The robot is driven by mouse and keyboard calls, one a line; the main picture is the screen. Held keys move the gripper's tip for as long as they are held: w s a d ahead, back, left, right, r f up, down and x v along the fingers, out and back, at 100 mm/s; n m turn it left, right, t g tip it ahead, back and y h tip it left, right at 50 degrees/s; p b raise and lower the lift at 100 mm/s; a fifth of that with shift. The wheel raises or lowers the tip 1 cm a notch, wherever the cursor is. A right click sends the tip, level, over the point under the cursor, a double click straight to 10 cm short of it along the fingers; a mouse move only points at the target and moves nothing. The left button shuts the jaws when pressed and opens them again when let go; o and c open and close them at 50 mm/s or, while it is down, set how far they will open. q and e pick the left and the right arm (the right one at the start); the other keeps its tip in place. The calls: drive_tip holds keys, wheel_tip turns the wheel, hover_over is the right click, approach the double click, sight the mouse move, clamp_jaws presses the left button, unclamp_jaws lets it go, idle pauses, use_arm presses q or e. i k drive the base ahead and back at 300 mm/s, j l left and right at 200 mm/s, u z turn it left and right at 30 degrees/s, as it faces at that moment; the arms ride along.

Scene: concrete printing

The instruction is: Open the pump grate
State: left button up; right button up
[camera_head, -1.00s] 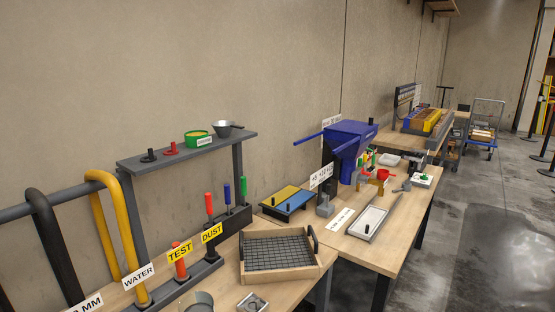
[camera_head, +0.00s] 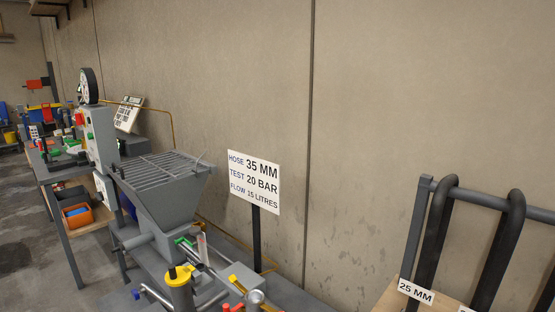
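The pump grate (camera_head: 160,170) is a set of grey parallel bars lying across the top of the grey pump hopper (camera_head: 168,205), left of the middle. It looks flat and closed over the hopper mouth. A small upright piece, perhaps a handle, shows at its right edge. Neither of my grippers is in view.
A sign reading hose 35 mm, test 20 bar, flow 15 litres (camera_head: 254,180) stands on a post right of the hopper. A yellow-topped valve (camera_head: 180,274) is in front. A grey box with a dial (camera_head: 90,85) stands behind left. Black hoses (camera_head: 431,240) hang at right.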

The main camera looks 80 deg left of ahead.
sight(113, 165)
drive_tip(key=u, duration=3.6)
drive_tip(key=i+j, duration=0.2)
drive_tip(key=j, duration=0.2)
drive_tip(key=i+j, duration=0.25)
drive_tip(key=j, duration=0.15)
drive_tip(key=i+j, duration=0.2)
drive_tip(key=j, duration=0.2)
